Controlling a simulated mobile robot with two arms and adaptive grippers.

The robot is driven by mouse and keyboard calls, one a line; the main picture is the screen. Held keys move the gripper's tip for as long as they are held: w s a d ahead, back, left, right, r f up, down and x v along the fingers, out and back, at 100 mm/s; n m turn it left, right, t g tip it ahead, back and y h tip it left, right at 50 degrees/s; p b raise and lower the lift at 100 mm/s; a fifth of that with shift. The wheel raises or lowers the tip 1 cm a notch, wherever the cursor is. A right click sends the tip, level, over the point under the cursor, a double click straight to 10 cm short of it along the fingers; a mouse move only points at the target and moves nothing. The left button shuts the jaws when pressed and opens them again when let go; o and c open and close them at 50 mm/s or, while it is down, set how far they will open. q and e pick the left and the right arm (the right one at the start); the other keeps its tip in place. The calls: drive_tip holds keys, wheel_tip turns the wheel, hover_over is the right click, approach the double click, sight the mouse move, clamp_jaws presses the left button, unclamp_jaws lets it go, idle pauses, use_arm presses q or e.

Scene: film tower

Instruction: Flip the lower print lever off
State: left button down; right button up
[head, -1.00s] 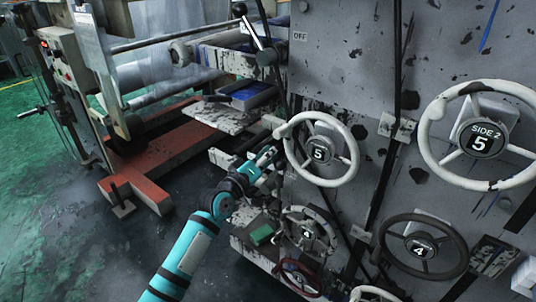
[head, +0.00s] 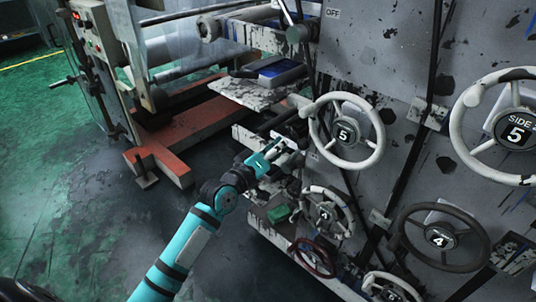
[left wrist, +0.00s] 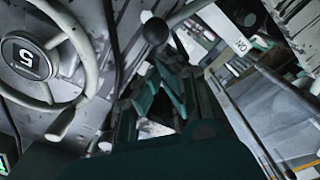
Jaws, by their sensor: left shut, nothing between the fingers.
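A lever with a dark ball knob (left wrist: 156,31) shows in the left wrist view, just beyond my fingertips, its pale rod running to the upper right. A label (left wrist: 240,45) that seems to read ON is to its right. My left gripper (left wrist: 158,88) is shut and empty, its teal fingers pointing toward the knob, and I see no clear contact. In the head view my left gripper (head: 279,150) is left of the white number 5 handwheel (head: 372,150), and the lever there is hidden or too small to tell. The upper lever (head: 288,14) stands beside an OFF label (head: 332,14). My right gripper is out of view.
A dark number 4 handwheel (head: 412,247), a red wheel (head: 312,258) and other wheels crowd the grey machine panel. A shelf (head: 236,97) with a blue tray juts out above my gripper. A red frame (head: 170,166) stands left. Green floor (head: 60,200) is open at left.

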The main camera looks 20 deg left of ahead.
use_arm(q)
drive_tip(key=v, duration=0.6)
idle(0.3)
